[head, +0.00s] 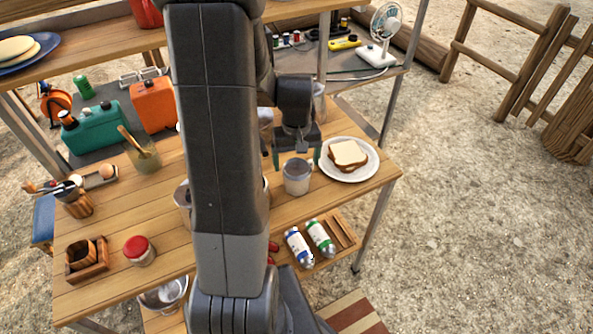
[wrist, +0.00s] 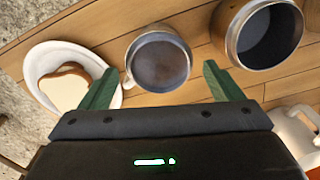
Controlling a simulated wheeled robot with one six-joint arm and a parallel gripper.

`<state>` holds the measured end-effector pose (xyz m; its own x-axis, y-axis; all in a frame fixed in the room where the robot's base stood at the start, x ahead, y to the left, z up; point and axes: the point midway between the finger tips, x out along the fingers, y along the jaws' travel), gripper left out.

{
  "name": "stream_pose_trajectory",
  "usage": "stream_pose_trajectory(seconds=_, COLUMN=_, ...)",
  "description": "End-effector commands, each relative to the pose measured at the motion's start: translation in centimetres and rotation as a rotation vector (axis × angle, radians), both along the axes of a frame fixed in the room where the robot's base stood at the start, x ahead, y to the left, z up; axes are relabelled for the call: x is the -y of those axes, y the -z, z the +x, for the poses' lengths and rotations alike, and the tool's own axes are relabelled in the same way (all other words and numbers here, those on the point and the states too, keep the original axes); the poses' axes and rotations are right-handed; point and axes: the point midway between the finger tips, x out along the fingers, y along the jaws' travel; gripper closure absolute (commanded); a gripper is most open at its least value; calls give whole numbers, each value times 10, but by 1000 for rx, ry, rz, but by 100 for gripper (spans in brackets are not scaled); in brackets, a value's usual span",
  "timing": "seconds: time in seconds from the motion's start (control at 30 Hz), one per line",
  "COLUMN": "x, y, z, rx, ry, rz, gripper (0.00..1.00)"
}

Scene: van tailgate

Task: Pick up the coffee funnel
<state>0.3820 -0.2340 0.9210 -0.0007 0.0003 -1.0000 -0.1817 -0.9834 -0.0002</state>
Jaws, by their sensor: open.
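I cannot clearly make out a coffee funnel. A white piece with a handle (wrist: 298,135), cut off at the lower right of the wrist view, may be it; most of it is hidden. My gripper (head: 296,155) is open and empty, pointing down over the wooden table. In the wrist view its green fingers (wrist: 159,72) stand apart, with a grey metal mug (wrist: 158,62) showing between and beyond their tips. The mug also shows in the head view (head: 297,177), just in front of the fingers. I cannot tell whether they touch it.
A white plate (head: 370,168) with a sandwich (head: 347,155) stands right of the mug. A steel pot (wrist: 231,27) stands on the mug's other side, largely behind my arm in the head view. A red-lidded jar (head: 139,251) and a wooden holder (head: 87,262) are at front left.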

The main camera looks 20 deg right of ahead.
Motion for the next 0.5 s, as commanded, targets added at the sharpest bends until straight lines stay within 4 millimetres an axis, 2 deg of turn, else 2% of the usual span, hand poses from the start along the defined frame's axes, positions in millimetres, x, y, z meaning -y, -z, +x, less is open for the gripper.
stream_pose_trajectory(seconds=0.1, x=0, y=7, z=-1, rx=-1, ry=0, rz=0, gripper=14)
stream_pose_trajectory(seconds=0.33, x=0, y=8, z=0, rx=0, ry=0, rz=0, gripper=14)
stream_pose_trajectory(seconds=0.37, x=0, y=8, z=0, rx=0, ry=0, rz=0, gripper=18)
stream_pose_trajectory(seconds=0.5, x=0, y=8, z=0, rx=0, ry=0, rz=0, gripper=45)
